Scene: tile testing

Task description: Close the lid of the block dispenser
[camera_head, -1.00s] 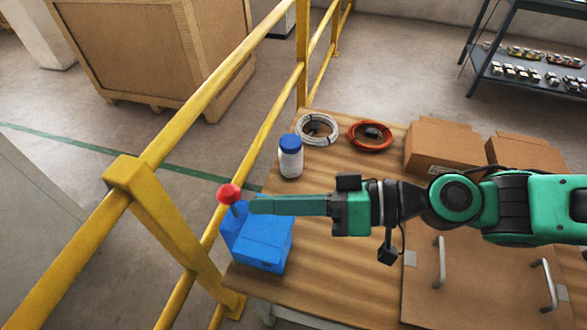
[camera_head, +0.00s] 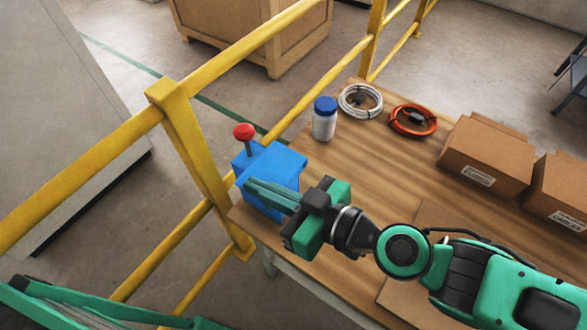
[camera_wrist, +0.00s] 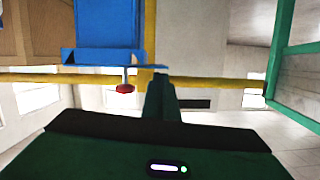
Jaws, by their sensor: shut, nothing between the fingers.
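The block dispenser (camera_head: 283,158) is a blue box at the left end of the wooden table. A red ball knob (camera_head: 243,131) on a short stem stands at its far left edge. My gripper (camera_head: 248,184) is shut and empty, its green fingers in front of the dispenser's near side and hiding part of it. I cannot tell whether the fingertips touch it or how far the lid stands open. In the wrist view the blue dispenser (camera_wrist: 110,25) is at the top, with the red knob (camera_wrist: 125,89) left of my shut fingers (camera_wrist: 158,85).
A white bottle with a blue cap (camera_head: 324,120) stands behind the dispenser. A white cable coil (camera_head: 346,106), an orange coil (camera_head: 396,129) and cardboard boxes (camera_head: 485,160) lie farther right. A yellow railing (camera_head: 190,150) runs close along the table's left side.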

